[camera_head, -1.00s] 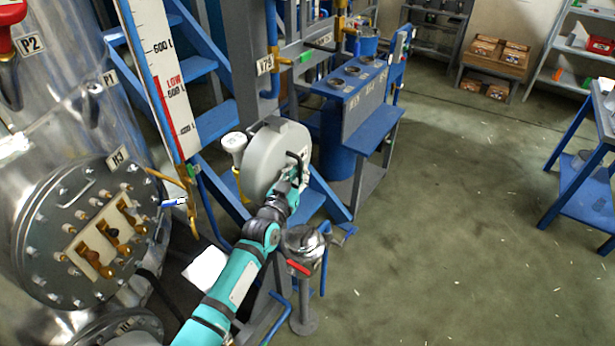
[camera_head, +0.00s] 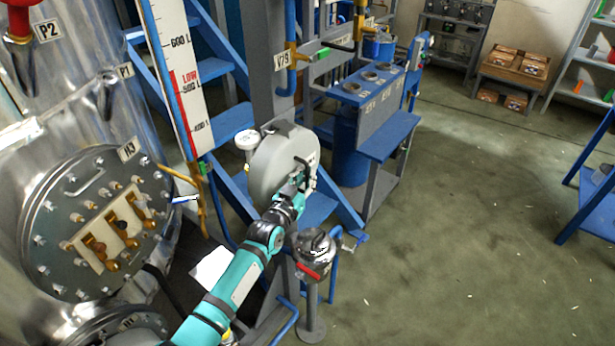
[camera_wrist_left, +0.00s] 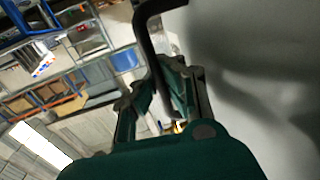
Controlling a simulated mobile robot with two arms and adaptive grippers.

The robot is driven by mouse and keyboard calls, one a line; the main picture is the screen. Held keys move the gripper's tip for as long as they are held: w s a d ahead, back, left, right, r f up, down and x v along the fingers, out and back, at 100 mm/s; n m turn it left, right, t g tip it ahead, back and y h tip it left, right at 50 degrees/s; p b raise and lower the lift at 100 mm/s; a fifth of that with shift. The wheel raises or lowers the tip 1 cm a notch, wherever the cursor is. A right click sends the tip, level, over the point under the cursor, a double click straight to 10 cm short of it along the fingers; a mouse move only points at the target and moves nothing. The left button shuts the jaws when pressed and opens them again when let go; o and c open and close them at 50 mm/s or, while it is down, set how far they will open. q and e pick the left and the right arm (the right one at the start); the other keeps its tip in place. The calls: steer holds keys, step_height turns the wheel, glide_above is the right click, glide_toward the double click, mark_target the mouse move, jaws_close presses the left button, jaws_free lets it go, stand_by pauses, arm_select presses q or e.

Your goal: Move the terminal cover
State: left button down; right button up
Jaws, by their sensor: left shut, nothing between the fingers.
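A large grey round cover (camera_head: 272,163) with a black handle (camera_head: 308,174) stands beside the blue steps; it looks like the terminal cover. My left gripper (camera_head: 298,182) is at its front face by the handle, shut with nothing held between the fingers. In the left wrist view the cover (camera_wrist_left: 265,75) fills the right side, and the handle (camera_wrist_left: 147,32) curves down close to my gripper fingers (camera_wrist_left: 161,88). I cannot tell whether they touch it. The flange marked H3 (camera_head: 65,215) shows bare brass terminals (camera_head: 118,228). My right gripper is not in view.
A steel vessel on a post (camera_head: 313,252) with a red handle stands right of my left arm. A small dial gauge (camera_head: 247,140) is beside the cover. A blue control stand (camera_head: 372,95) is behind. The floor (camera_head: 440,230) to the right is clear.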

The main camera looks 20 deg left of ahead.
arm_select(q)
steer(key=c, duration=2)
jaws_free()
steer(key=shift+r, duration=0.1)
steer(key=shift+c, duration=0.2)
